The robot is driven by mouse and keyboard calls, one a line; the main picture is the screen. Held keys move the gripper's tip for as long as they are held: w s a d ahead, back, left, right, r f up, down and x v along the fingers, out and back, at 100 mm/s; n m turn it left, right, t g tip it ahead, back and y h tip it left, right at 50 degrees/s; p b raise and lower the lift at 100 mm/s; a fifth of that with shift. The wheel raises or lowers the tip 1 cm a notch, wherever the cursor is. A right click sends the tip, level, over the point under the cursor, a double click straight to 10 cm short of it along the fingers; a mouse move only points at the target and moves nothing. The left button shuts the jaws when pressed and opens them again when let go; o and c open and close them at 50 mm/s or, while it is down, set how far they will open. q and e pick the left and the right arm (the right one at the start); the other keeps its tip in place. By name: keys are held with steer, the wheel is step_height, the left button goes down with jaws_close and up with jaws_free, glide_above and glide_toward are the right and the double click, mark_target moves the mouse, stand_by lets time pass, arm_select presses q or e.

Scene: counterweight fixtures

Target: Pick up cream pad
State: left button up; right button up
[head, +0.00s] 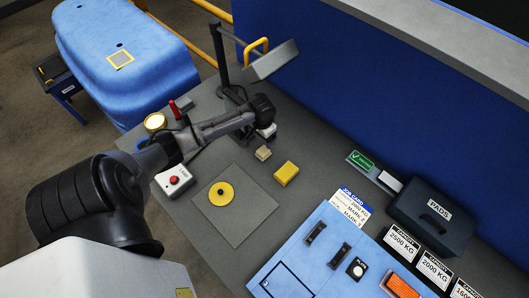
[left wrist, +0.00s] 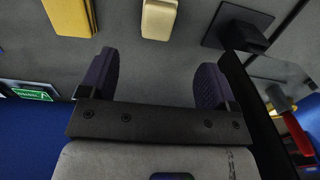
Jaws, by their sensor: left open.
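The cream pad (head: 263,153) is a small block lying on the grey table, left of and behind a larger yellow block (head: 286,173). In the left wrist view the cream pad (left wrist: 158,19) shows at the top edge, partly cut off, beyond the gap between the fingers. My left gripper (head: 268,131) is close behind the pad in the head view. In the left wrist view the gripper (left wrist: 156,78) is open, with nothing between its two purple-lined fingers. The yellow block (left wrist: 70,15) shows beside the pad there. My right gripper is not in view.
A lamp-like stand (head: 222,60) rises behind the gripper. A yellow disc (head: 221,193) with a dark knob lies on a grey mat (head: 244,233). A red-button box (head: 174,181) is at the left. A blue panel (head: 316,262) and a dark case (head: 431,217) are at the right.

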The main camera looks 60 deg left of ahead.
mark_target(263, 150)
arm_select(q)
step_height(263, 150, down, 6)
steer(key=shift+w+d+f, duration=0.1)
steer(key=shift+w+f, duration=0.05)
steer(key=shift+f, duration=2.45)
steer(key=shift+c, duration=0.2)
steer(key=c, duration=1)
steer(key=shift+r, duration=0.1)
steer(key=shift+r, duration=0.6)
step_height(263, 150, up, 3)
steer(key=shift+f, duration=0.1)
steer(key=w+d+r, duration=0.2)
steer(key=d, duration=0.1)
steer(key=w+d+r, duration=0.1)
steer(key=d+r, duration=0.1)
steer(key=d, duration=0.1)
steer(key=w+d+r+b, duration=0.1)
steer(key=w+d+r, duration=0.1)
steer(key=d, duration=0.2)
steer(key=shift+w+d+r, duration=0.1)
steer(key=shift+w+r, duration=0.25)
steer(key=shift+r, duration=0.05)
